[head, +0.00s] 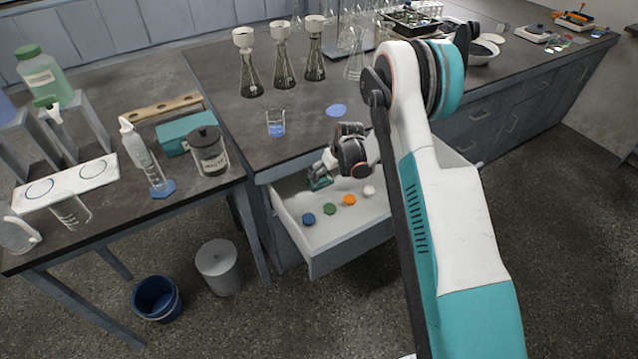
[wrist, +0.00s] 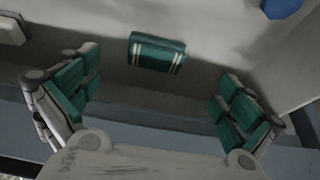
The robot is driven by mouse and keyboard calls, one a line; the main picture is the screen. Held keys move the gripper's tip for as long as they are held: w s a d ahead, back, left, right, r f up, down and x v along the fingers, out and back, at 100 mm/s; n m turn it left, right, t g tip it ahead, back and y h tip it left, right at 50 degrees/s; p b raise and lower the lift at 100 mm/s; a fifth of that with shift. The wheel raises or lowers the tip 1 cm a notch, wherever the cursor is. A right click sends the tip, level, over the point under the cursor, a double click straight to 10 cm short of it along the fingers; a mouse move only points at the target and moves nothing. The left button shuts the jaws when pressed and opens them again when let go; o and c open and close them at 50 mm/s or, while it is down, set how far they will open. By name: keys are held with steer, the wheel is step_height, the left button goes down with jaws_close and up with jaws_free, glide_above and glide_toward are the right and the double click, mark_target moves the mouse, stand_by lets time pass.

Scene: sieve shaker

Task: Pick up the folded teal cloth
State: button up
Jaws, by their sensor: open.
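The folded teal cloth (wrist: 157,53) shows in the wrist view as a small flat bundle with pale stripes near its ends. It lies in the open drawer, beyond my gripper (wrist: 153,88) and roughly centred between the fingers. The gripper is open and empty, with a gap between the cloth and each finger. In the head view my gripper (head: 319,181) reaches down into the left part of the drawer. There I cannot tell the cloth apart from the teal fingers.
The open drawer (head: 352,249) also holds blue (head: 308,219), green (head: 330,208), orange (head: 349,200) and white (head: 369,191) round pieces. The dark bench top (head: 300,150) overhangs it, with a beaker (head: 276,123) near its edge. Bins stand on the floor to the left.

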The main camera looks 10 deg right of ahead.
steer(key=b, duration=0.1)
glide_above(324, 182)
steer(key=s, duration=0.2)
step_height(324, 182, down, 4)
steer(key=shift+s+d+f, duration=0.15)
steer(key=shift+f, duration=0.05)
steer(key=shift+b+x, duration=1.55)
steer(key=shift+x, duration=1.1)
steer(key=shift+d+r, duration=0.1)
steer(key=c, duration=1)
